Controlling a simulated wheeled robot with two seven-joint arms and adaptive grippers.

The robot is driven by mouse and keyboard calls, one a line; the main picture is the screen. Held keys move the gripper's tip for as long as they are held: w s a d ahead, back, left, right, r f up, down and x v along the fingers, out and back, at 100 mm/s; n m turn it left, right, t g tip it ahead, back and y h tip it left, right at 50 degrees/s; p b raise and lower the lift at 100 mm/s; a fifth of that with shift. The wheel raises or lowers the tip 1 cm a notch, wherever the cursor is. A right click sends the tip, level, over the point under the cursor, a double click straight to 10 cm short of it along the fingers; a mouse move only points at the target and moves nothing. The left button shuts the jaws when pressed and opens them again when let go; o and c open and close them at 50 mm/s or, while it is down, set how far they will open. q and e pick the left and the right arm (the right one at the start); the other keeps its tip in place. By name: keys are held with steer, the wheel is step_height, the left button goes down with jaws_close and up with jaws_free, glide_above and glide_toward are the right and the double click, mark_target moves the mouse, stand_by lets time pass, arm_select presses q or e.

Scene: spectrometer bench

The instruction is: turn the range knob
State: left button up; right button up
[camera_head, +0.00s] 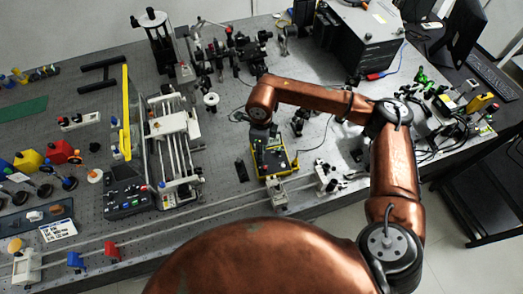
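A yellow-edged instrument (281,162) with a dark face sits near the middle of the bench. A range knob cannot be made out on it at this size; my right arm covers its upper part. My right arm comes in from the right and bends down over this instrument. My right gripper (262,136) is small and dark, pointing down at the instrument's upper side. Whether it touches anything, and whether its fingers are apart, cannot be told. My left gripper is out of view.
A dark control box (128,203) with coloured buttons stands at the left beside a railed stage (173,130). Optical mounts (230,45) stand behind, and a large dark box (358,35) is at the back right. A long rail (190,220) crosses the front.

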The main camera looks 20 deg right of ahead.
steer(key=shift+r, duration=0.2)
step_height(320, 180, up, 12)
steer(key=shift+f, duration=0.2)
stand_by(0.3)
stand_by(0.4)
